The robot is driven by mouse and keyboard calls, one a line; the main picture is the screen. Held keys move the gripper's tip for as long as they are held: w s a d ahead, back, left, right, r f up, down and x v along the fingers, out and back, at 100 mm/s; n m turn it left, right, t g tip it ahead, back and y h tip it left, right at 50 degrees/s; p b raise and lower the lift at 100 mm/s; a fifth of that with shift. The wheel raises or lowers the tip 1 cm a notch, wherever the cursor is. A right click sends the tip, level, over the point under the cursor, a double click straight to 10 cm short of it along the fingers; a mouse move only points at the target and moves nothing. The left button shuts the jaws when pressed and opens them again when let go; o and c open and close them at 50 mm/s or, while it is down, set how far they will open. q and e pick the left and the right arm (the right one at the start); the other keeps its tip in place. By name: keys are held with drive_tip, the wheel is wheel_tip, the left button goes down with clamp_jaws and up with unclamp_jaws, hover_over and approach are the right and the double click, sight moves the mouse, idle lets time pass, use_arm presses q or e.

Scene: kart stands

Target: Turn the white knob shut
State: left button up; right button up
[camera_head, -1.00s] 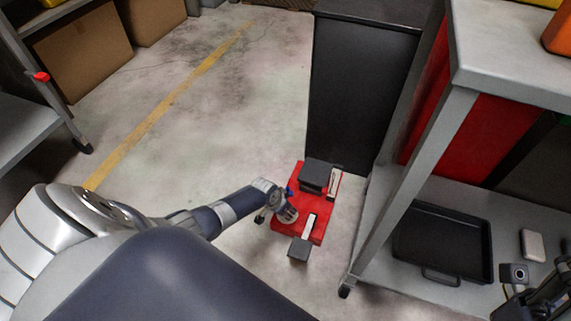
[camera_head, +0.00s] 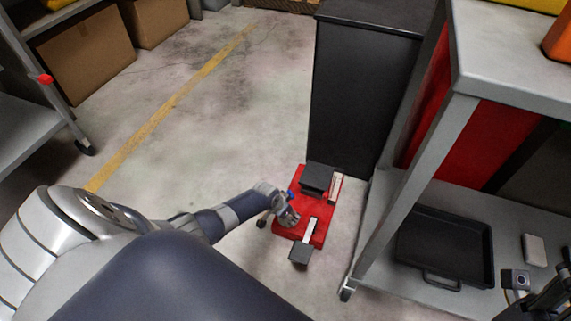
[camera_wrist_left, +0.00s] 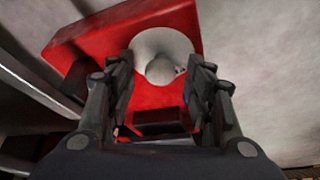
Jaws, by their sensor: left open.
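The white knob (camera_wrist_left: 165,68) is round with a raised grip in its middle and sits on a red housing (camera_wrist_left: 95,38) in the left wrist view. My left gripper (camera_wrist_left: 162,88) is open, with one finger on each side of the knob; I cannot tell whether either finger touches it. In the head view the red unit (camera_head: 318,236) is on the floor, and my left gripper (camera_head: 287,212) is over its left side. The gripper hides the knob there. Dark parts of my right arm's end (camera_head: 545,298) show at the lower right corner, cut off by the frame.
A tall black cabinet (camera_head: 358,95) stands just behind the red unit. A grey shelf stand (camera_head: 418,175) is to the right, with a black tray (camera_head: 445,240) on its lower shelf. Open floor (camera_head: 240,110) with a yellow line lies to the left and behind.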

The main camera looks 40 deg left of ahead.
use_arm(q)
drive_tip(key=shift+r, duration=0.1)
drive_tip(key=v, duration=1.1)
drive_tip(key=shift+s+r, duration=0.2)
drive_tip(key=shift+r, duration=0.1)
